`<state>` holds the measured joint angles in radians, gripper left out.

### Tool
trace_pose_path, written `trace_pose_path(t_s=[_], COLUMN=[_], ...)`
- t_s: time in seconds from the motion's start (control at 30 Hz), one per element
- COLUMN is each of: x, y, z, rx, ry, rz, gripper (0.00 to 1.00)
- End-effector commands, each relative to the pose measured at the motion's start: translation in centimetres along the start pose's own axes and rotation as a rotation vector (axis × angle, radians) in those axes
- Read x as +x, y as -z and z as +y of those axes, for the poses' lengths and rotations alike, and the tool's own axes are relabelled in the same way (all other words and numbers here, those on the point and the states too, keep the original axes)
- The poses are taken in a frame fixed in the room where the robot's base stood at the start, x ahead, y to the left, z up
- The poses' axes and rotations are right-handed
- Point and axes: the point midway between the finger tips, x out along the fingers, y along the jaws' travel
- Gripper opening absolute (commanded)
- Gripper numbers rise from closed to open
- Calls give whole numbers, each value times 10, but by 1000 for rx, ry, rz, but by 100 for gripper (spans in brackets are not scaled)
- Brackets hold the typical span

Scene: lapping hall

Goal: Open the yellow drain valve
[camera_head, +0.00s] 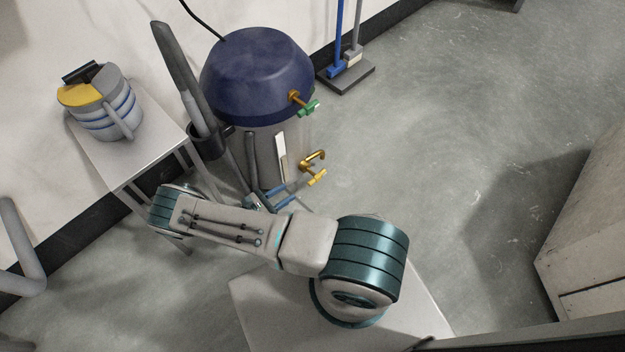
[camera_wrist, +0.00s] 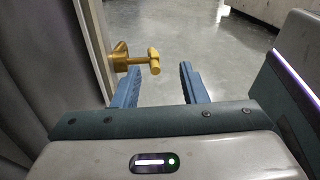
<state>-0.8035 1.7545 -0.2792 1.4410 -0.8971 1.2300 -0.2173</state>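The yellow drain valve (camera_head: 317,178) is a small yellow handle on a brass tap low on the side of a grey tank (camera_head: 262,160) with a dark blue lid. In the wrist view the yellow handle (camera_wrist: 154,60) stands out from the brass fitting, ahead of my fingers and nearer the left one. My gripper (camera_head: 283,195) is beside the lower tank, close to the valve in the head view. In the wrist view my gripper (camera_wrist: 160,84) has its two blue fingers apart with nothing between them. My arm hides the tank's foot.
A green-handled brass tap (camera_head: 308,107) sits higher on the tank. A small table (camera_head: 130,160) with a striped bucket (camera_head: 107,115) stands left. Blue and grey poles on a dark base (camera_head: 346,77) stand behind. The floor right of the tank is clear; a pale cabinet (camera_head: 590,225) is far right.

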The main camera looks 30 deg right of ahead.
Motion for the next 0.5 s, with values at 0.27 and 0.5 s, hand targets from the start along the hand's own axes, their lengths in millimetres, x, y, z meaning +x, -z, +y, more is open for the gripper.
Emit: trace_pose_path(t_s=[0.27, 0.5], x=[13, 32], y=[58, 60], z=[-8, -6], rx=[-102, -111], ry=[-122, -137], rz=[-100, -111], gripper=[39, 39])
